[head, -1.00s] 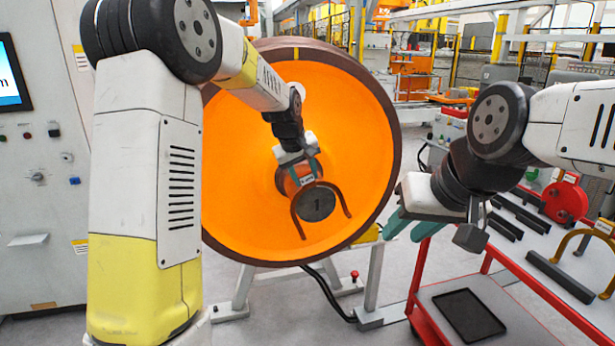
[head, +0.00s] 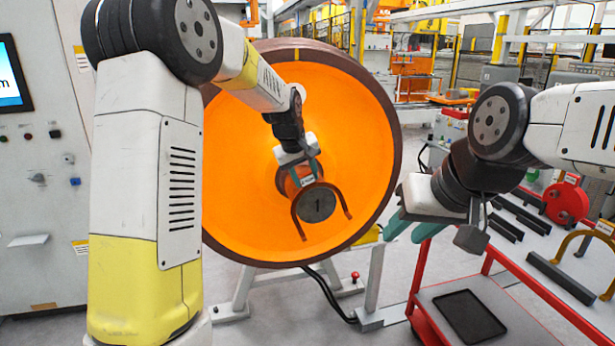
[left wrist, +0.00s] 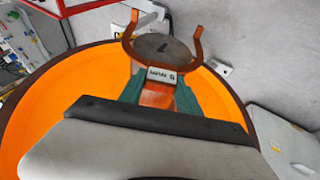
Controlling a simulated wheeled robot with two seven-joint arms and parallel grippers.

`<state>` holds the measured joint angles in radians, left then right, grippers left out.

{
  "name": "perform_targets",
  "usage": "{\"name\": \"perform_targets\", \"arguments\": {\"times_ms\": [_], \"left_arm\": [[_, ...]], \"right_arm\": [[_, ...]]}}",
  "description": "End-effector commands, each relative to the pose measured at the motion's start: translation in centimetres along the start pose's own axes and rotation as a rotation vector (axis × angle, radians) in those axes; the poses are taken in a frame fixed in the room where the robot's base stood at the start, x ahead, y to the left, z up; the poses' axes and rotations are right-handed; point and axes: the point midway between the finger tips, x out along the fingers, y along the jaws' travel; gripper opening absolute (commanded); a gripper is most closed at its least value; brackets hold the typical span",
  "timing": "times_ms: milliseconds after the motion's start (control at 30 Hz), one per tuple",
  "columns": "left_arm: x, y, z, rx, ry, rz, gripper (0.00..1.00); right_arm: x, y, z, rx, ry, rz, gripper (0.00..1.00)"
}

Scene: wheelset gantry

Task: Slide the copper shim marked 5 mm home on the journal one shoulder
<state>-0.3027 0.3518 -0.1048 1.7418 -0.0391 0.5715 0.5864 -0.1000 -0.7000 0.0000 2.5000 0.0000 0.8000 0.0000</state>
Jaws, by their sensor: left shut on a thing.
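The copper shim (head: 296,216) is a U-shaped piece with a handle and a white label, which reads 5 mm upside down on the shim in the left wrist view (left wrist: 157,95). My left gripper (head: 300,176) is shut on its handle. The shim's open end points down, and its legs show either side of the grey journal end face (head: 317,205), marked 1; this face also shows in the left wrist view (left wrist: 165,47). I cannot tell whether the shim touches the journal or shoulder. My right gripper (head: 404,236) is open and empty, right of the wheel.
The orange wheel (head: 245,150) with a dark rim surrounds the journal, on a grey stand (head: 370,285). A red trolley (head: 420,322) with a black tray (head: 470,316) stands at lower right. A control cabinet (head: 40,220) stands left.

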Motion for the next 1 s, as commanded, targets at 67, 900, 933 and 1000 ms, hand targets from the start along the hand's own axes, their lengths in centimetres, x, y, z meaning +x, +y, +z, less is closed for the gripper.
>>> {"name": "perform_targets", "arguments": {"times_ms": [67,900,933,1000], "left_arm": [[0.0,0.0,0.0,0.000,0.001,0.001,0.00],[0.6,0.0,-1.5,0.000,0.001,0.000,0.00],[0.6,0.0,-1.6,0.000,0.001,0.000,0.00],[0.7,0.0,-1.7,0.000,0.001,0.000,0.00]], "right_arm": [[0.0,0.0,0.0,0.000,0.000,0.000,0.36],[0.0,0.0,0.0,0.000,0.000,0.000,0.36],[0.0,0.0,0.0,0.000,0.000,0.000,0.36],[0.0,0.0,0.0,0.000,0.000,0.000,0.36]]}}
